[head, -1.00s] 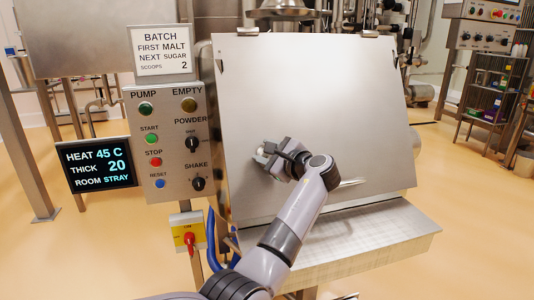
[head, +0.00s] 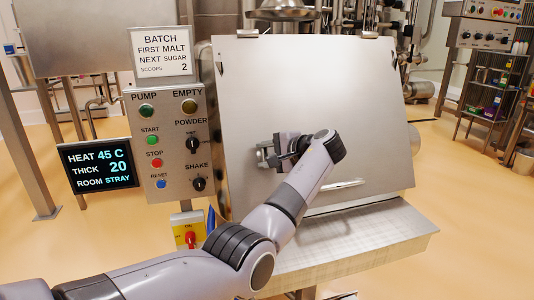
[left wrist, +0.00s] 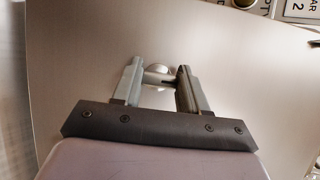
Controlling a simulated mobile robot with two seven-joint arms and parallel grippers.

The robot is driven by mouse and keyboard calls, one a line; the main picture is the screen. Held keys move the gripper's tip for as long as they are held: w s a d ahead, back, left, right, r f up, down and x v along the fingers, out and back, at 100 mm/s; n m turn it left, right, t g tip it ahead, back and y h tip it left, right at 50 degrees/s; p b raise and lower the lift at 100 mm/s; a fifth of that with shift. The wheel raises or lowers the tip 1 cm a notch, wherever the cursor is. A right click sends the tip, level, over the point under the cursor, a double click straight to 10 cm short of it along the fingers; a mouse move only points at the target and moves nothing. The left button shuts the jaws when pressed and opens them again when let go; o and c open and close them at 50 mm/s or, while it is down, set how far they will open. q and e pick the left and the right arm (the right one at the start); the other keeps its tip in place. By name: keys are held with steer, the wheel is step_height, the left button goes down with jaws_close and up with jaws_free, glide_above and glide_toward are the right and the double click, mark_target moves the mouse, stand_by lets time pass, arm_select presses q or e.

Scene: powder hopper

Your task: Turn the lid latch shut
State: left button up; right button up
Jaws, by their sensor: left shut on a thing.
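The hopper lid (head: 310,90) is a large sloping steel plate in the middle of the head view; it also fills most of the left wrist view (left wrist: 80,50). My left gripper (head: 266,155) is at the lid's lower left part. In the left wrist view its two fingers (left wrist: 158,80) stand on either side of a small metal latch (left wrist: 159,70) with a rounded knob on the lid face, and they are shut on it. In the head view the gripper mostly hides the latch, so its exact angle is unclear. My right gripper is not in view.
A bar handle (head: 345,184) lies on the lid to the right of my gripper. A control panel (head: 168,148) with knobs and buttons stands close on the left, with a red switch (head: 190,238) below. A steel ledge (head: 370,238) runs under the lid.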

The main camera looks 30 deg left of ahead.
arm_select(q)
steer(key=shift+a+r, duration=0.15)
stand_by(0.3)
steer(key=o, duration=1.1)
steer(key=shift+c, duration=0.2)
steer(key=shift+s+d, duration=0.1)
steer(key=shift+d, duration=0.25)
steer(key=v, duration=0.6)
steer(key=shift+r, duration=0.25)
steer(key=shift+d, duration=0.15)
